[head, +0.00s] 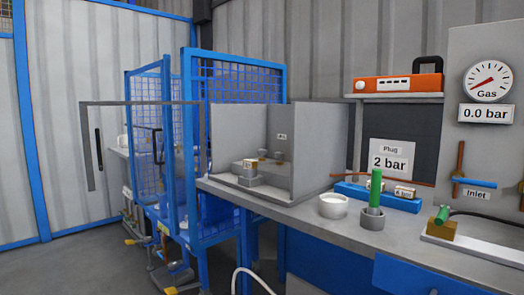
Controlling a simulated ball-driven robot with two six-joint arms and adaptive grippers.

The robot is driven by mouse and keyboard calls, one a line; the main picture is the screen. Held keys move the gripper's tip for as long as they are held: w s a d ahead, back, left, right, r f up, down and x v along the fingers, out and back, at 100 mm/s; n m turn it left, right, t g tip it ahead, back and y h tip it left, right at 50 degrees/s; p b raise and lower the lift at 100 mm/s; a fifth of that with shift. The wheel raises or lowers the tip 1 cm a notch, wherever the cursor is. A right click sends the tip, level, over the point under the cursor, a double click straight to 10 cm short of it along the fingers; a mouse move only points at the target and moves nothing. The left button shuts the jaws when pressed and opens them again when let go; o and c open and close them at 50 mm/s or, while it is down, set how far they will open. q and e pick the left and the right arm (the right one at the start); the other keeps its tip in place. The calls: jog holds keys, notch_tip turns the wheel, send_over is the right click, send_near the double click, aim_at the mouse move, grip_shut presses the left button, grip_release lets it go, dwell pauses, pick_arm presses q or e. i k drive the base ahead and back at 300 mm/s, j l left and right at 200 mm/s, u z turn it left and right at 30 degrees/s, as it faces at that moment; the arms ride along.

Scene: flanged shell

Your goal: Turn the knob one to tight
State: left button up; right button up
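I cannot tell for sure which part is knob one. Inside the open grey enclosure (318,150) on the bench, a small grey fixture (246,180) carries a tan-and-white piece (250,163). Small grey knob-like parts (278,156) sit beside it, too small to tell whether they are tight. A green-handled tool (376,188) stands upright in a grey cup (372,219). Neither of my grippers shows in the head view.
A clear framed door (86,150) swings out left of the enclosure, near a blue mesh cage (187,150). The bench also holds a white bowl (333,206), a blue rack (378,197) and a brass block (442,230). The gauge (488,81) panel reads 0.0 bar.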

aim_at(261, 152)
jog(key=i+j+z, duration=0.1)
jog(key=i+j, duration=0.65)
jog(key=j, duration=0.25)
jog(key=i+j+z, duration=0.15)
jog(key=i+j, duration=0.2)
jog(key=j, duration=0.15)
